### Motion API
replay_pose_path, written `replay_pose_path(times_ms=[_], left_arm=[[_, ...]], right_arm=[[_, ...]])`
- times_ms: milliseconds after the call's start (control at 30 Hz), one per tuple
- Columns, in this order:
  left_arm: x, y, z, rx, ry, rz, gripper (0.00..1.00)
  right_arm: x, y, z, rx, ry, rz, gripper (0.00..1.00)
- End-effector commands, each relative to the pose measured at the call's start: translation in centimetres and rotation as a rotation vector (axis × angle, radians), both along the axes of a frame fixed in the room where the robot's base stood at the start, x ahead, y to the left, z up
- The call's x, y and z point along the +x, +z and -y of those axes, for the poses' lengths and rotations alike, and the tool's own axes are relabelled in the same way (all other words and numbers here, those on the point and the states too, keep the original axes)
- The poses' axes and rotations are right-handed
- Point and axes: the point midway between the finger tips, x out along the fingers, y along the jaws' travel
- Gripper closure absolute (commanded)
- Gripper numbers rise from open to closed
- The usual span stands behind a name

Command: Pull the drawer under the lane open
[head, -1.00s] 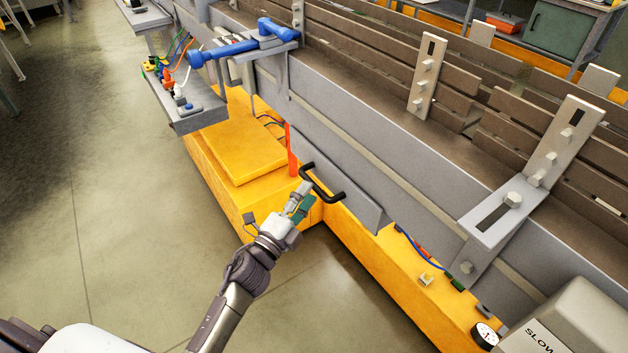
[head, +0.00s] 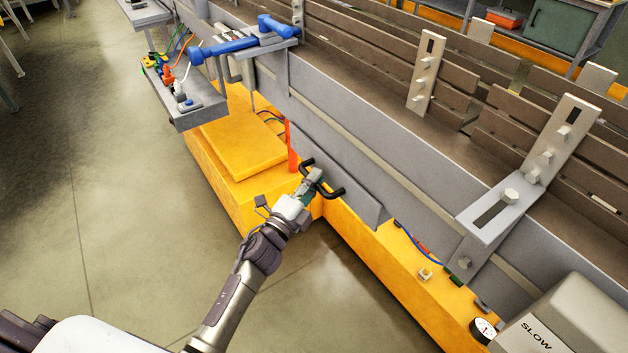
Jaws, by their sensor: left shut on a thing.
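The drawer under the lane shows its grey front (head: 345,185) below the grey side of the lane, above the yellow base. Its black bar handle (head: 334,192) stands out from the left part of that front. My left gripper (head: 313,180) is at the handle, shut on its bar near the middle. The fingertips partly hide the bar. I see no gap that shows the drawer standing open. My right gripper is not in view.
An orange-red upright strip (head: 291,147) stands just left of the handle. A yellow step block (head: 235,145) lies beyond it. A grey shelf with cables (head: 200,108) juts out at the upper left. A grey box marked SLOW (head: 560,318) is at the lower right. The floor at left is clear.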

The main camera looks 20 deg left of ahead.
Motion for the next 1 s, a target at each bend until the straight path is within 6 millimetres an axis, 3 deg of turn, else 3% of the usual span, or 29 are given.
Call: replay_pose_path(times_ms=[267, 467, 1000], left_arm=[[-0.1, -0.1, -0.1, 0.000, 0.000, -0.001, 1.00], [-1.3, -0.1, -1.1, 0.002, 0.001, -0.003, 1.00], [-9.7, -0.2, -7.5, 0.002, 0.001, -0.005, 1.00]], right_arm=[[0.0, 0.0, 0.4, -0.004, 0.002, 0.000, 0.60], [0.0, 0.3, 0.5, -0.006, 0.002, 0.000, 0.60], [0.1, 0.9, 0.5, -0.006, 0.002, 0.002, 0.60]])
